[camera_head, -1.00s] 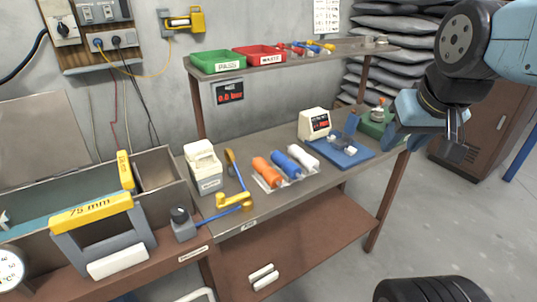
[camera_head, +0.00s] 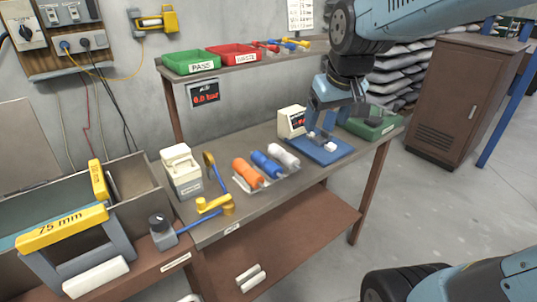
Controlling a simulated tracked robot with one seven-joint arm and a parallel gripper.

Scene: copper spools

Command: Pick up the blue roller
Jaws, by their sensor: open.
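The blue roller (camera_head: 267,164) lies on a pale tray (camera_head: 267,182) on the workbench, between an orange roller (camera_head: 246,173) on its left and a white roller (camera_head: 284,155) on its right. My gripper (camera_head: 321,134) points down over the blue mat (camera_head: 333,152) at the right of the bench, to the right of the rollers and apart from them. Its jaws are open. Small pale pieces on the mat show near the fingertips; whether anything touches them I cannot tell.
A white boxed device (camera_head: 292,122) stands behind the mat. A green case (camera_head: 374,125) stands at the bench's right end. A shelf with a green bin (camera_head: 191,62) and red bin (camera_head: 233,56) hangs above.

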